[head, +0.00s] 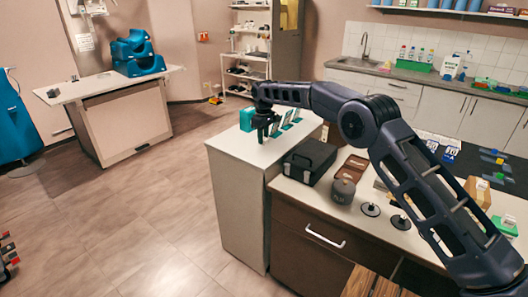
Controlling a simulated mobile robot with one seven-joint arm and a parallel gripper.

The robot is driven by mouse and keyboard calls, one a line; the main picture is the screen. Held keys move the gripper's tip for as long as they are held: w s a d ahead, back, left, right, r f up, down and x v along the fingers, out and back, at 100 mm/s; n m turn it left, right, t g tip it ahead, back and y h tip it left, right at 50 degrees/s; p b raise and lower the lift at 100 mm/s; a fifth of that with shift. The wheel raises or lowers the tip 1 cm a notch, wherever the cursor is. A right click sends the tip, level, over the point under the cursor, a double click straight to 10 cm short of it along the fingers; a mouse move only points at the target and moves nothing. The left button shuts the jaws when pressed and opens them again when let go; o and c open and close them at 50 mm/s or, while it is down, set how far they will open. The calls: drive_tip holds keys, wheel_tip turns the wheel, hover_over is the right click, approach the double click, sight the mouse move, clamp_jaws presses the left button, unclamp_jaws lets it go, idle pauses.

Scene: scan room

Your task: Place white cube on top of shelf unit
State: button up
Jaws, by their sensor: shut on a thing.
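My gripper (263,133) is at the end of my dark arm, low over the top of the white cabinet (238,205) near the picture's middle. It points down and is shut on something. The held thing is mostly hidden by the fingers and too small to make out, so I cannot tell whether it is the white cube. No white cube shows clearly elsewhere. A white open shelf unit (246,57) stands against the back wall, with several small things on its shelves. The view of its top is cut by the picture's upper edge.
Upright teal-and-white pieces (287,117) stand beside my gripper on the cabinet top. A black case (309,160) and a grey rounded object (342,191) sit on the adjoining counter. A white desk (110,85) with teal equipment (135,53) is at left. The floor between is clear.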

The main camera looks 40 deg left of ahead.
sight(264, 159)
drive_tip(key=shift+f, duration=3.85)
drive_tip(key=shift+f, duration=0.15)
drive_tip(key=o, duration=0.9)
drive_tip(key=shift+o, duration=0.2)
wheel_tip(264, 159, up, 12)
drive_tip(key=shift+r, duration=0.15)
